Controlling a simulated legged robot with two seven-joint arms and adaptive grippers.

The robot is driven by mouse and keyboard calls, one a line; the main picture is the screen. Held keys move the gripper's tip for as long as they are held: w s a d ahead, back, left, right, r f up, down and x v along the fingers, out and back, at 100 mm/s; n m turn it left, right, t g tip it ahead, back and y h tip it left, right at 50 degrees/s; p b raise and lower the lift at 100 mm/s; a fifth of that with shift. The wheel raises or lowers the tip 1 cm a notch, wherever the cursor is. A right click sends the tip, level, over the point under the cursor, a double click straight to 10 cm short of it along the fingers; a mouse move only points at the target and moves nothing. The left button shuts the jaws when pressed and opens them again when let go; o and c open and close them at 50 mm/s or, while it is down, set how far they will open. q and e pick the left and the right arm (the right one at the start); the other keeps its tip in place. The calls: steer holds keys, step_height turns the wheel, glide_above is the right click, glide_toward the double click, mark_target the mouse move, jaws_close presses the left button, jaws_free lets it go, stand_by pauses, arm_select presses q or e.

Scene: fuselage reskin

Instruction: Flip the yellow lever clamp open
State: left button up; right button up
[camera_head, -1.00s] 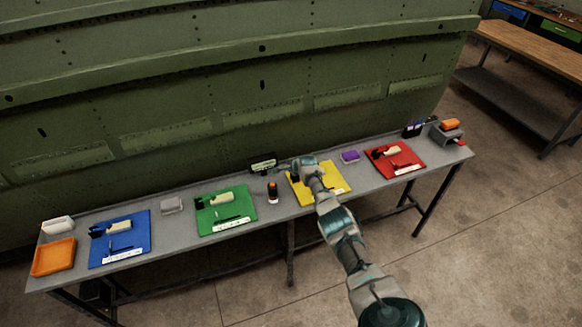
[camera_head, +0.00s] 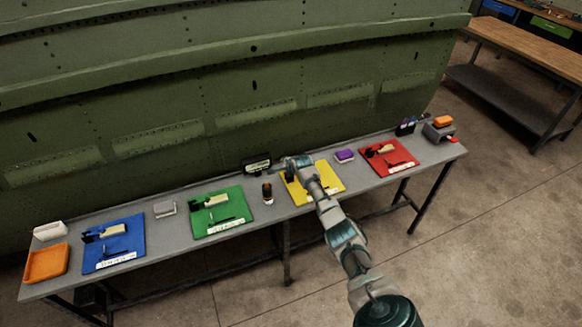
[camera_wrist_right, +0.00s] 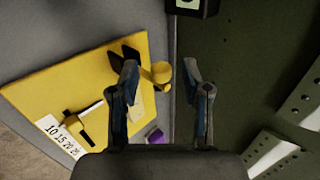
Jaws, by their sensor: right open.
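The yellow board (camera_head: 328,180) lies on the grey workbench in the head view, and my right arm reaches over it. A yellow rounded lever end (camera_wrist_right: 161,73) shows by the board's edge, between the fingers in the picture; contact cannot be told. My right gripper (camera_wrist_right: 160,78) is open, and in the head view it is over the board's left part (camera_head: 287,166). The arm hides part of the clamp. My left gripper is out of view.
Red (camera_head: 388,158), green (camera_head: 221,211) and blue (camera_head: 113,243) boards with clamps share the bench (camera_head: 180,230). A dark bottle (camera_head: 267,192) and a small black display (camera_head: 257,165) stand left of my gripper. The green fuselage panel (camera_head: 200,90) rises behind the bench.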

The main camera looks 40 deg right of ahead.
steer(key=v, duration=0.8)
steer(key=shift+s+r, duration=0.2)
steer(key=shift+s, duration=0.05)
steer(key=shift+a+f, duration=0.1)
